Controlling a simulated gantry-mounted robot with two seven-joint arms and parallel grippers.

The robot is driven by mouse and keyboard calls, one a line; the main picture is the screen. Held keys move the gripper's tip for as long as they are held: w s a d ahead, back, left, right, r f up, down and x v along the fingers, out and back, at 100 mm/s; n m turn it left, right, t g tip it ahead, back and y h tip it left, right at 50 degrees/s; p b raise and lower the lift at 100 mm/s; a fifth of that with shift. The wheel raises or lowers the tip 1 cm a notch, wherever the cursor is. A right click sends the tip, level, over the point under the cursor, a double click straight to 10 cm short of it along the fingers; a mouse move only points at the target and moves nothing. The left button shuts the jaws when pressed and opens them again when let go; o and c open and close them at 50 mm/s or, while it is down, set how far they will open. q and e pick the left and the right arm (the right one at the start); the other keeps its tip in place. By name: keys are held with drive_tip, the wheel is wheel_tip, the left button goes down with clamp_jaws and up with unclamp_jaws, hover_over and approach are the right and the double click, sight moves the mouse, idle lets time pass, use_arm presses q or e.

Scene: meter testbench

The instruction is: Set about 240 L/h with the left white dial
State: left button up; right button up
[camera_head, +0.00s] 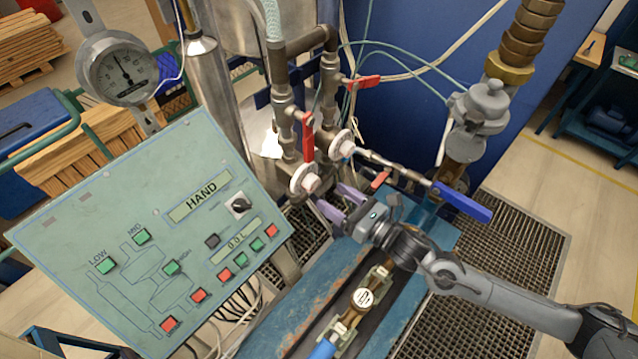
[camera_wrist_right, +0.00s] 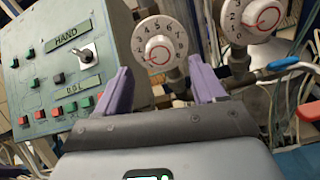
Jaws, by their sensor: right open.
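The left white dial (camera_head: 304,180) is on the pipework right of the green panel. In the right wrist view this dial (camera_wrist_right: 159,45) shows a numbered white face with a red ring mark, ahead of my fingers. My right gripper (camera_head: 333,202) has purple fingers, spread open and empty, just below and right of the left dial. In the wrist view the right gripper (camera_wrist_right: 161,78) has one finger on each side of the dial's lower part, with no visible contact. The right white dial (camera_head: 342,143) sits up and to the right. My left gripper is not in view.
A red lever (camera_head: 307,137) stands by the left dial. A blue-handled lever (camera_head: 462,203) extends to the right. A blue bench (camera_head: 290,330) lies below.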

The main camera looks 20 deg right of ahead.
sight(315, 185)
drive_tip(key=shift+p+x, duration=0.65)
drive_tip(key=shift+x, duration=2.35)
drive_tip(key=c, duration=1.1)
drive_tip(key=shift+o, duration=0.2)
